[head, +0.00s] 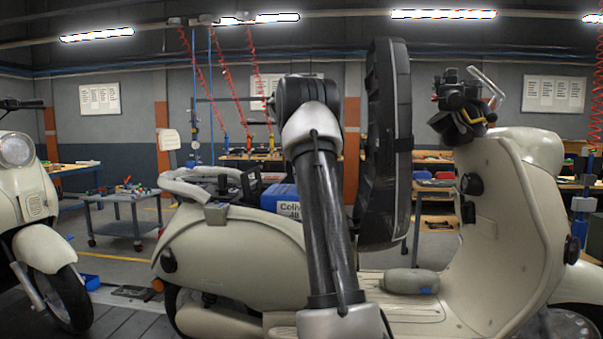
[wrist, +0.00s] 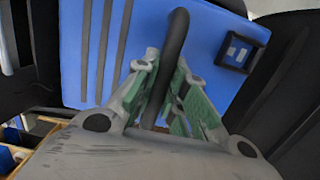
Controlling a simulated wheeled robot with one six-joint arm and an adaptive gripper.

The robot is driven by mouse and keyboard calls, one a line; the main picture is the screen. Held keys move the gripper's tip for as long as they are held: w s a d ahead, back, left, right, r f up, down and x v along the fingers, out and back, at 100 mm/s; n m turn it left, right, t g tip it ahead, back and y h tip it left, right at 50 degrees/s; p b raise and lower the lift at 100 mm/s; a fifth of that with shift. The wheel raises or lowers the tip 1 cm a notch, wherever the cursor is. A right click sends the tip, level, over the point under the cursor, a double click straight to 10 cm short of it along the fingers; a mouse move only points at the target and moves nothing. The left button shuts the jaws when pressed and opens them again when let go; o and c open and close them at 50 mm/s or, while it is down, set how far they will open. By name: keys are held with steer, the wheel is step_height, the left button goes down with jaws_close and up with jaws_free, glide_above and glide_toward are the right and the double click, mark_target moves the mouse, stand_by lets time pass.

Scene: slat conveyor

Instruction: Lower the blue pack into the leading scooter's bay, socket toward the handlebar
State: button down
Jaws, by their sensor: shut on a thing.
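The blue pack (head: 282,198), with a white label, stands at the open top of the cream scooter (head: 235,255). Its lower part is hidden behind the scooter's body, so I cannot tell how deep it sits. The black seat (head: 385,145) is tipped upright beside it, on the handlebar (head: 465,105) side. In the wrist view my gripper (wrist: 172,95) is shut on the black handle (wrist: 176,45) of the pack (wrist: 150,25). A black-framed square socket (wrist: 241,52) shows on the pack's right part. The bay's inside is hidden.
A second cream scooter (head: 32,205) stands at the left with a gap between. A grey cart (head: 120,205) with parts stands behind. Workbenches line the back, and red coiled hoses (head: 203,75) hang above. The raised seat is close to my arm.

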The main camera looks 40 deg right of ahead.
step_height(320, 180, down, 26)
stand_by(1.7)
steer(key=shift+f, duration=1.45)
stand_by(1.7)
steer(key=c, duration=1.4)
jaws_free()
steer(key=shift+f, duration=0.15)
steer(key=r, duration=0.8)
steer(key=s+a+r, duration=0.1)
steer(key=r, duration=0.3)
steer(key=shift+a, duration=0.1)
steer(key=shift+w+r, duration=0.1)
steer(key=shift+r, duration=0.05)
